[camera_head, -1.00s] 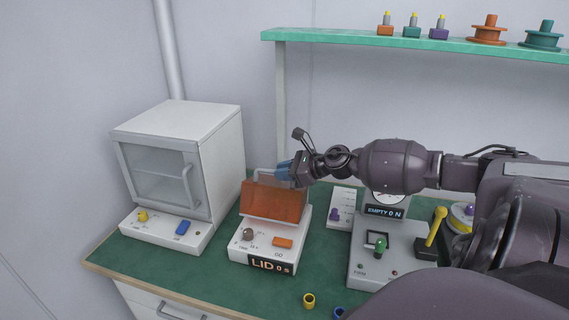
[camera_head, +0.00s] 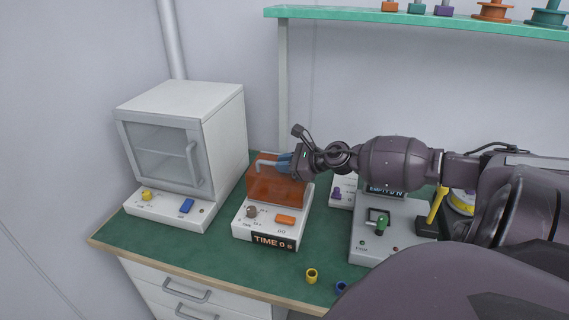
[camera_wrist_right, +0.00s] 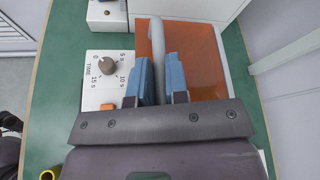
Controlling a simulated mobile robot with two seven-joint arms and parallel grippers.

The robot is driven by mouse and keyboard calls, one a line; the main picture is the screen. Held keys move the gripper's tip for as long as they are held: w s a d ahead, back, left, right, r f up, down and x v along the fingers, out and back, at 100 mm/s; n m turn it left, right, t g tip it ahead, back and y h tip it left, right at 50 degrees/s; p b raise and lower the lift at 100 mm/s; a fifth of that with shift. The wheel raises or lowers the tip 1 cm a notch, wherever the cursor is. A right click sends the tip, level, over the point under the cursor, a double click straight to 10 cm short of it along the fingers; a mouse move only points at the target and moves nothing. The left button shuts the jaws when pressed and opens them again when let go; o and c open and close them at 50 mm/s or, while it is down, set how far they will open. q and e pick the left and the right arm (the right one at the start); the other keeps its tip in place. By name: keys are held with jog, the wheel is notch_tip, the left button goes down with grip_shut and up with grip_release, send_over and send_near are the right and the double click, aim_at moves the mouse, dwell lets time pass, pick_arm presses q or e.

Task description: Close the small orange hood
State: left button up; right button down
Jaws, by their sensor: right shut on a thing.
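The small orange hood (camera_head: 276,188) is translucent and sits down over the back of its white box (camera_head: 240,230), whose display reads "TIME 0 s". It also shows in the right wrist view (camera_wrist_right: 203,62). My right gripper (camera_head: 285,163) is at the hood's grey bar handle (camera_head: 265,163). In the right wrist view, the blue fingers of this gripper (camera_wrist_right: 160,78) are on either side of the handle (camera_wrist_right: 157,35), shut on it. The box front has a dark knob (camera_head: 251,211) and an orange button (camera_head: 285,219). My left gripper is not in view.
A white cabinet (camera_head: 220,130) with a clear door stands to the left. A yellow ring (camera_head: 311,275) and a blue ring (camera_head: 341,286) lie near the front edge. A green shelf (camera_head: 340,16) hangs above.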

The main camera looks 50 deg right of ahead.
jog(key=shift+s+a+f, duration=0.1)
jog(key=shift+s+f, duration=0.1)
jog(key=shift+f, duration=0.3)
jog(key=c, duration=1.1)
grip_release()
jog(key=shift+w, duration=0.1)
jog(key=shift+r, duration=0.2)
jog(key=shift+s+d+r, duration=0.15)
jog(key=shift+s+d, duration=0.05)
jog(key=shift+s, duration=0.15)
jog(key=shift+p+v, duration=0.5)
jog(key=shift+v, duration=4.5)
